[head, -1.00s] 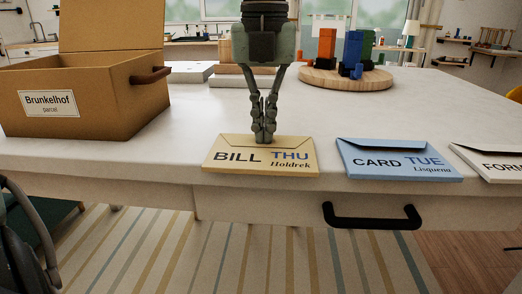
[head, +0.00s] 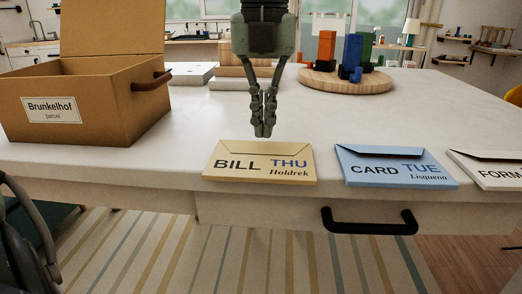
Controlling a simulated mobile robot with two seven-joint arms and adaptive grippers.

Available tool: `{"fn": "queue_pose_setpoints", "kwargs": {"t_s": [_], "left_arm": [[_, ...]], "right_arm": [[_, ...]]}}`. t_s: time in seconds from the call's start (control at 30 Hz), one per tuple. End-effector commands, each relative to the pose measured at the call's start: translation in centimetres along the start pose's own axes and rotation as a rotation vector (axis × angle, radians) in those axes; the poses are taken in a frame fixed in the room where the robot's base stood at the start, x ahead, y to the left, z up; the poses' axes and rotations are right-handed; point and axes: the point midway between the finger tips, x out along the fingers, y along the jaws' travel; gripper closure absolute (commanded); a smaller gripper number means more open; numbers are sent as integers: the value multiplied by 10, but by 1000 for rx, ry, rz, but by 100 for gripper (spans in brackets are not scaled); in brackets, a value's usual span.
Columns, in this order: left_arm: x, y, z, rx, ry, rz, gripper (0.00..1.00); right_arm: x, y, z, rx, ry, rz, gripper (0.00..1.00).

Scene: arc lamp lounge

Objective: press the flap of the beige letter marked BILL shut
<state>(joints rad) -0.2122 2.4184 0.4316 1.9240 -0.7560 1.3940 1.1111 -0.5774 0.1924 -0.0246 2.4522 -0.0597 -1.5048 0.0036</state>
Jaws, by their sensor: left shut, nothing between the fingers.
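The beige letter marked BILL (head: 260,173) lies flat near the front edge of the table, with THU and Holdrek also printed on it. Its flap is along the far side and looks flat, with no dark gap showing under it. My left gripper (head: 263,134) is shut and empty, pointing down. In the picture its fingertips are just above the letter's far edge, apart from it. My right gripper is not in view.
A blue CARD letter (head: 396,172) and a white FORM letter (head: 490,175) lie to the right, flaps raised. A cardboard box (head: 100,110) stands left. A round wooden board (head: 345,87) with coloured blocks is behind. The white table (head: 200,120) is clear between.

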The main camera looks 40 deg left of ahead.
Motion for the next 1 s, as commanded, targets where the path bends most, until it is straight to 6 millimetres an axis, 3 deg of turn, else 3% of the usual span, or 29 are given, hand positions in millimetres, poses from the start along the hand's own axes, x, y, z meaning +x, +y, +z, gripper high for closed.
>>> {"fn": "queue_pose_setpoints", "kwargs": {"t_s": [0.6,1.0], "left_arm": [[-53,0,1,0,-3,-2,100],[-55,0,0,0,-3,-2,100]], "right_arm": [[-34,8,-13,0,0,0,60],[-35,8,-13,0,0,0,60]]}}
